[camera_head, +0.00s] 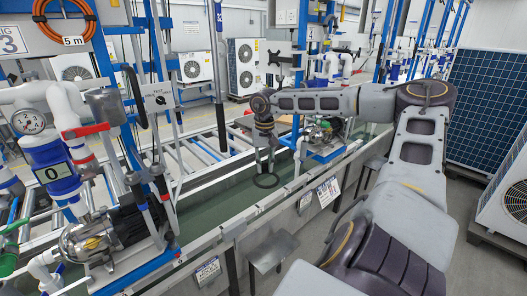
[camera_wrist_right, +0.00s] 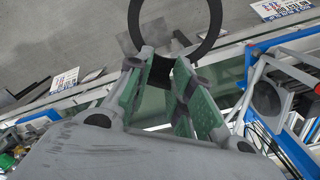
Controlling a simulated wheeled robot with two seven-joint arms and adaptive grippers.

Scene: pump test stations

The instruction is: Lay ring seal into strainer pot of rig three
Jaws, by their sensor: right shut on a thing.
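The ring seal is a thin black ring (camera_head: 267,187); it also shows large in the right wrist view (camera_wrist_right: 135,20), its upper part cut off by the frame. My right gripper (camera_head: 265,167) is shut on the ring's edge and holds it above the green trough. In the wrist view its green-padded fingers (camera_wrist_right: 163,68) meet at the near side of the ring. Rig three carries a sign with a 3 (camera_head: 12,40) at the upper left. A metal pump (camera_head: 88,240) sits low on that rig. I cannot single out the strainer pot with certainty. My left gripper is not in view.
The green trough (camera_head: 225,185) runs below the ring. Its grey front rail (camera_head: 235,229) carries labels, and a small shelf (camera_head: 272,251) juts out from it. Red-handled pipework and a gauge (camera_head: 28,121) crowd the left. Another rig (camera_head: 325,135) stands behind my right gripper.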

